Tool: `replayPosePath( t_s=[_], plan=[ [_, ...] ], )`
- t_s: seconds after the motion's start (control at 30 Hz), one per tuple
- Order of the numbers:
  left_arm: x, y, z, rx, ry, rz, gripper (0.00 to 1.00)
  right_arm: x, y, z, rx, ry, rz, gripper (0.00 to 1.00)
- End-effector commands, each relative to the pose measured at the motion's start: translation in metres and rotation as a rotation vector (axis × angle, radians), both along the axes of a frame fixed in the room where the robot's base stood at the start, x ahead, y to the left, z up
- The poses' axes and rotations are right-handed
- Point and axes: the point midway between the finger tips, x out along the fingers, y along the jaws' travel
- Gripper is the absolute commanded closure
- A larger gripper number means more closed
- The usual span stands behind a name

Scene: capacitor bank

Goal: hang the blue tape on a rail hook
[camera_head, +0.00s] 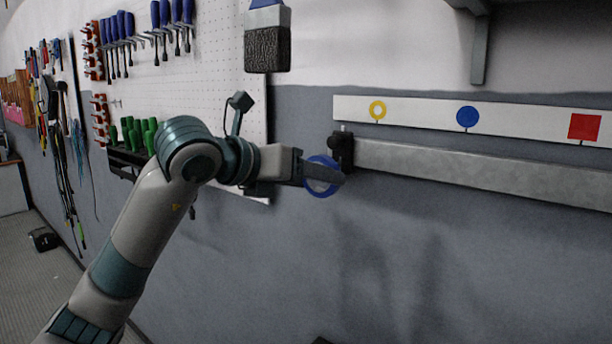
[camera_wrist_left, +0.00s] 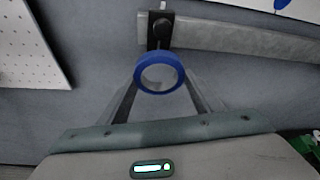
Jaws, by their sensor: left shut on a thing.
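The blue tape (camera_head: 322,194) is a ring at the end of my left arm in the head view. My left gripper (camera_head: 334,176) is shut on it. In the left wrist view the blue tape (camera_wrist_left: 160,89) sits between the two fingers, its open middle facing the camera. A black hook bracket (camera_head: 342,150) is at the left end of the grey rail (camera_head: 480,176). The tape is just below and left of this bracket in the head view, and just below the black hook (camera_wrist_left: 160,30) in the wrist view. I cannot tell whether they touch. My right gripper is out of view.
Above the rail a white strip (camera_head: 420,108) carries a yellow ring mark, a blue disc and a red square. A white pegboard (camera_head: 200,70) with screwdrivers is at left, behind my arm. A brush (camera_head: 267,48) hangs above. The wall below the rail is clear.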

Motion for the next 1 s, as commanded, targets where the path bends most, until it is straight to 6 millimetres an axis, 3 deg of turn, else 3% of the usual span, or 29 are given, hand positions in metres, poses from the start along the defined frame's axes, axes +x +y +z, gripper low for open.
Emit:
replayPosePath(
  t_s=[0.47,1.0],
  plan=[
    [0.019,-0.014,-0.001,-0.001,0.002,0.000,0.62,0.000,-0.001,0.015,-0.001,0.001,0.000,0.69],
    [0.029,-0.021,-0.013,0.000,0.000,0.000,0.62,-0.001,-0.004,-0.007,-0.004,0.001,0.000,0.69]
  ],
)
